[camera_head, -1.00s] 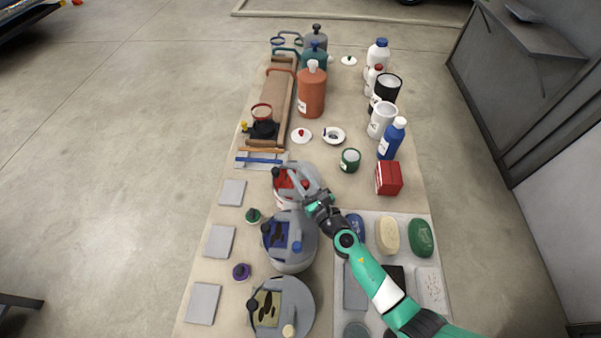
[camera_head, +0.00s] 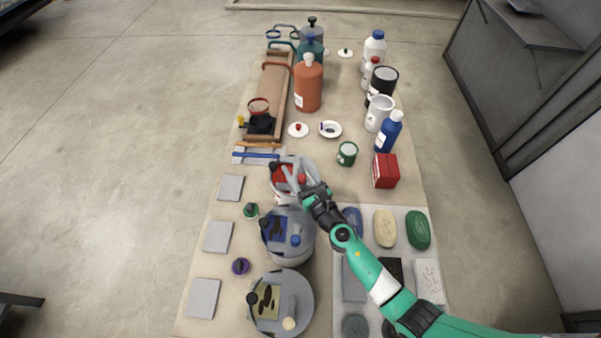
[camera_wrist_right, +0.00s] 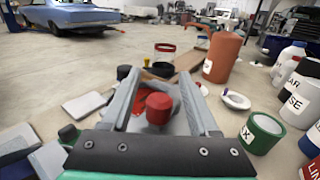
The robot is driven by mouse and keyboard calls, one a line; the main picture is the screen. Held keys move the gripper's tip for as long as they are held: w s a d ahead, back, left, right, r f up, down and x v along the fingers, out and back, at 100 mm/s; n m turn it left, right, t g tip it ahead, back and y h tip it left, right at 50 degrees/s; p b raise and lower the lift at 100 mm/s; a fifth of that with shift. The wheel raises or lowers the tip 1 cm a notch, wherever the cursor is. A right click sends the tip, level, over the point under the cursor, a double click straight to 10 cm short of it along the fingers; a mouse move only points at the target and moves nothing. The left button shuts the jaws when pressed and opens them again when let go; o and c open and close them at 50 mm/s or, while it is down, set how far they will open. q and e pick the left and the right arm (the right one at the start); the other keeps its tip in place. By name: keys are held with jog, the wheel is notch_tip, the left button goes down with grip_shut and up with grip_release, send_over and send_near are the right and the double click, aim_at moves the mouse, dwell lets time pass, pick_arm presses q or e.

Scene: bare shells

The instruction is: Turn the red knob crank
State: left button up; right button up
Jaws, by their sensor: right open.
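The red knob crank (camera_wrist_right: 159,106) is a short red cylinder on the red-topped grinder. In the right wrist view it sits between the two grey fingers of my right gripper (camera_wrist_right: 160,95), with gaps at its sides. In the head view the grinder (camera_head: 287,198) is a grey-white round body with a red top, the farthest of three similar ones. My right gripper (camera_head: 300,181) is open over its right side, and the fingers partly hide the knob. My left gripper is not in view.
A grinder with a blue knob (camera_head: 296,240) and one with a cream knob (camera_head: 288,323) stand nearer. A green tin (camera_head: 347,153) and a red box (camera_head: 385,171) lie to the right. Grey pads (camera_head: 218,237) line the left side.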

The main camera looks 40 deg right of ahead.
jog(key=shift+s+a+r, duration=0.1)
jog(key=shift+s, duration=0.35)
jog(key=p+v, duration=0.1)
jog(key=v, duration=0.9)
jog(key=shift+s, duration=0.3)
jog(key=s+d+n+y, duration=0.3)
jog(key=n+y, duration=0.1)
jog(key=y, duration=0.2)
jog(key=shift+t, duration=0.3)
jog(key=w, duration=0.3)
jog(key=w+b, duration=0.1)
jog(key=w, duration=0.3)
jog(key=w+a, duration=0.1)
jog(key=w, duration=0.3)
jog(key=shift+w+f, duration=0.2)
jog(key=shift+f, duration=0.2)
